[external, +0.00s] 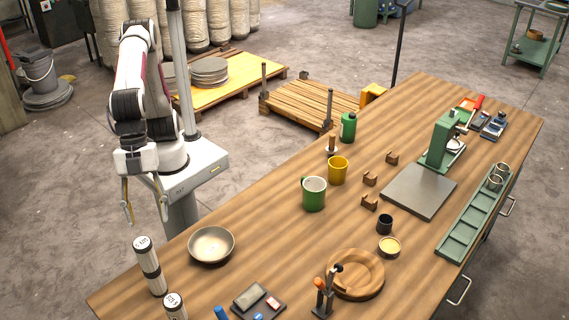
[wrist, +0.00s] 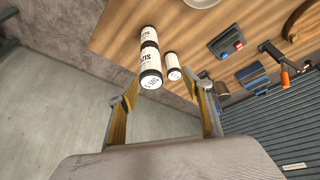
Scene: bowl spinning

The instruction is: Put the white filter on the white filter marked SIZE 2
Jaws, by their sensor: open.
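A tall white column (external: 150,268) with black bands stands upright at the table's left end. It looks like two white filters end on end, and it also shows in the wrist view (wrist: 149,58) with printed labels that partly read "SIZ". A second, shorter-looking white filter (external: 174,304) stands beside it, cut off by the bottom edge; it also shows in the wrist view (wrist: 172,66). I cannot tell which one carries the SIZE 2 mark. My gripper (external: 145,212) is open and empty, pointing down beyond the table's left edge, apart from both. Its spread fingers frame the wrist view (wrist: 167,92).
A shallow metal bowl (external: 211,244) sits just right of the column. A dark tray with small blocks (external: 258,301) and a round wooden piece (external: 355,274) lie further right. Green and yellow mugs (external: 314,194) stand mid-table. Open floor lies left of the table.

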